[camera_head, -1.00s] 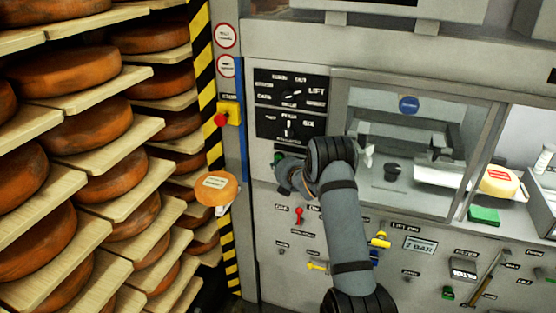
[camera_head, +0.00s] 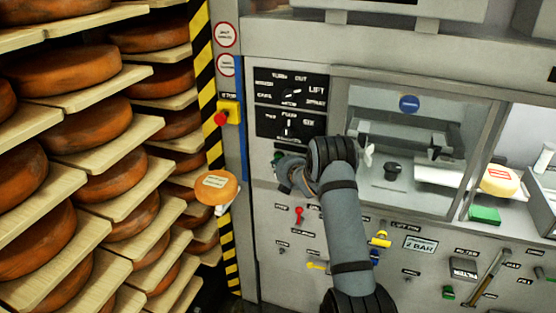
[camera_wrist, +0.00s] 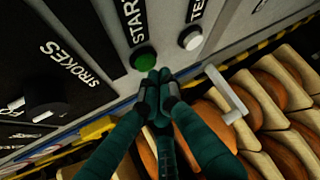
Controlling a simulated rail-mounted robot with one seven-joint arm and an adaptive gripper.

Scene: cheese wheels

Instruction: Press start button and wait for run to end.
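The green START button (camera_wrist: 145,57) is on the machine's front panel, with the word START beside it in the wrist view. It also shows as a small green spot (camera_head: 278,157) in the head view, just above and left of my gripper (camera_head: 283,186). In the wrist view the fingertips of my gripper (camera_wrist: 153,82) are together, with nothing seen between them. They are right at the lower edge of the button. I cannot tell whether they touch it. The button's green face is mostly visible.
A white TEST button (camera_wrist: 191,38) is beside START. A black STROKES knob (camera_wrist: 45,100) is to the left. A red stop button (camera_head: 221,118) is on a yellow box. Cheese racks (camera_head: 110,160) fill the left side. A cheese (camera_head: 216,187) stands out near the striped post.

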